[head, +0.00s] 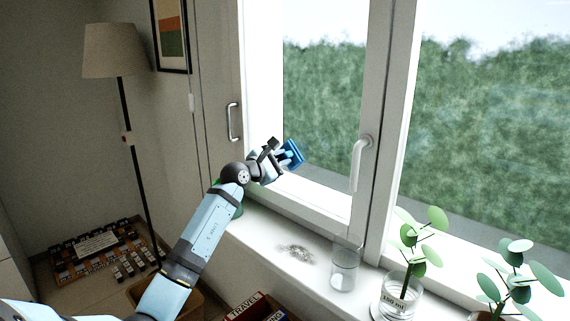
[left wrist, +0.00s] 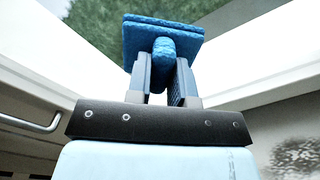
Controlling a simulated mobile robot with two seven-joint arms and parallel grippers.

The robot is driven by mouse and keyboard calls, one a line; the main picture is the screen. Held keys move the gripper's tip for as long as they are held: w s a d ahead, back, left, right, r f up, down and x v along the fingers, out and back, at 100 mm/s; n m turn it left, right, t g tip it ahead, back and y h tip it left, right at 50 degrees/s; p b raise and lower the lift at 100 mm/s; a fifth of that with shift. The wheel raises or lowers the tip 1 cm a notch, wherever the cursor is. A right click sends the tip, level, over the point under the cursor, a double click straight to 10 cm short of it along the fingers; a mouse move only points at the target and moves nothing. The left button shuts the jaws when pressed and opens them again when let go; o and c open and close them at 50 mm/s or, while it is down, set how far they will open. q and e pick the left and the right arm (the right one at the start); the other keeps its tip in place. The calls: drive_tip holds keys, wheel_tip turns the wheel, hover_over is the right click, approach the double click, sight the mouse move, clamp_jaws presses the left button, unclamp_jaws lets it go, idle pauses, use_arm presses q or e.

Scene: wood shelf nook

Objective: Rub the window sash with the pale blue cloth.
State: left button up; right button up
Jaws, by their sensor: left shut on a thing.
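My left gripper (head: 279,157) is at the lower left of the window, in front of the left pane. It is shut on the blue cloth (head: 292,154), which shows as a folded, flat pad beyond the fingers. In the left wrist view the cloth (left wrist: 162,38) sticks out past the fingertips of the left gripper (left wrist: 164,72), with a bulge pinched between them. The white window sash (head: 312,200) frames the pane, with a handle (head: 360,160) on its right stile. I cannot tell whether the cloth touches the sash. My right gripper is out of view.
A dark smudge (head: 297,252) marks the sill (head: 265,232). A clear glass (head: 344,268) and a plant in a glass jar (head: 397,296) stand to its right, with another plant (head: 517,285) beyond. A green object (head: 238,208) is partly hidden behind my left arm.

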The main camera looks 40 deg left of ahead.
sight(292, 148)
use_arm(q)
drive_tip(key=shift+w+a+r+p, duration=0.1)
drive_tip(key=shift+a+r+p, duration=0.1)
drive_tip(key=shift+a+r, duration=0.7)
drive_tip(key=shift+w+a+r+p, duration=0.15)
drive_tip(key=shift+a+r, duration=0.5)
drive_tip(key=shift+a, duration=0.4)
drive_tip(key=shift+s+d+f+p, duration=0.15)
drive_tip(key=shift+d+p, duration=0.35)
drive_tip(key=shift+d, duration=0.4)
drive_tip(key=shift+d+p, duration=0.5)
drive_tip(key=shift+d, duration=0.05)
drive_tip(key=shift+s+d+p, duration=0.2)
drive_tip(key=shift+d+p, duration=0.45)
drive_tip(key=shift+d, duration=0.55)
drive_tip(key=shift+d+p, duration=0.65)
drive_tip(key=shift+d, duration=0.25)
drive_tip(key=shift+s+d+p, duration=0.1)
drive_tip(key=shift+d+p, duration=0.2)
drive_tip(key=shift+d, duration=0.45)
